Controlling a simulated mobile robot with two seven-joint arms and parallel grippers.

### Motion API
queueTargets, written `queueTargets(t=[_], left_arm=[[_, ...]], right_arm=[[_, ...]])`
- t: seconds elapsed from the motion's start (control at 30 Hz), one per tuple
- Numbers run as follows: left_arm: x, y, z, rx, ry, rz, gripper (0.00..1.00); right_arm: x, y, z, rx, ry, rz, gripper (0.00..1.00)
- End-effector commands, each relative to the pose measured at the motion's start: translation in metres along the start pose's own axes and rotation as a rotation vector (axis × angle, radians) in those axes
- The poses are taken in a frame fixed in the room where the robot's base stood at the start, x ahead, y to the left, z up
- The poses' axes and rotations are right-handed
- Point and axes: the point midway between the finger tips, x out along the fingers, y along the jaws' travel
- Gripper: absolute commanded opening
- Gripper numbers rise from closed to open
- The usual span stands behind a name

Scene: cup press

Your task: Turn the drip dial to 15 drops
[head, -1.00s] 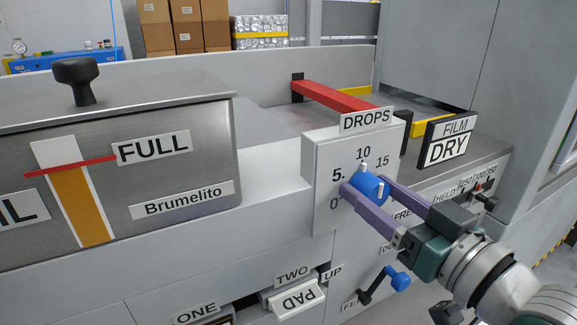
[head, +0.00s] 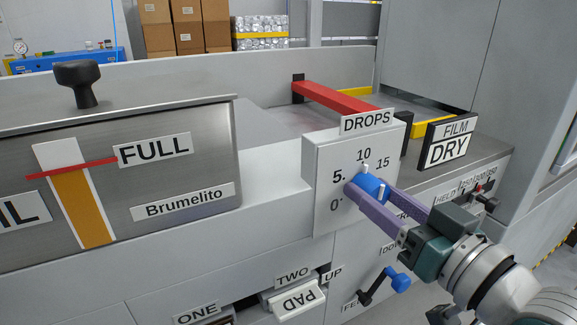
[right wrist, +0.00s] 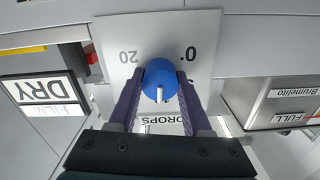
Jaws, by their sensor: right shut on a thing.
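My right gripper (head: 370,187) is shut on the dial, one purple finger on each side. In the right wrist view, the blue dial (right wrist: 158,76) is between the fingertips (right wrist: 159,82). Its white mark points toward the DROPS label, with 0 and 20 visible on the far side. My left gripper is not in view.
A FILM DRY sign (head: 449,142) stands right of the panel, with a red bar (head: 335,96) behind it. A metal box labelled FULL (head: 154,148) is at left.

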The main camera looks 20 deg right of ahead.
Motion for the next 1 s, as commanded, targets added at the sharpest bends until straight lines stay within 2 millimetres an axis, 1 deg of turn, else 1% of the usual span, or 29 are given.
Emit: queueTargets(t=[0.27,0.5,0.8,1.0], left_arm=[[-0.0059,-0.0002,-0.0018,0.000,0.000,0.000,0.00],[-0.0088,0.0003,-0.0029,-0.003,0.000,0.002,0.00],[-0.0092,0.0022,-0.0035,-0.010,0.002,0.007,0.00],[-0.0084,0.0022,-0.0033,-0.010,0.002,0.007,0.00]], right_arm=[[0.0002,0.0000,-0.0013,0.198,0.000,-0.001,0.00],[0.0002,0.0003,-0.0008,0.428,0.001,-0.001,0.00],[0.0001,0.0007,0.0000,0.696,0.001,-0.001,0.00],[0.0001,0.0011,0.0001,0.833,0.001,-0.001,0.00]])
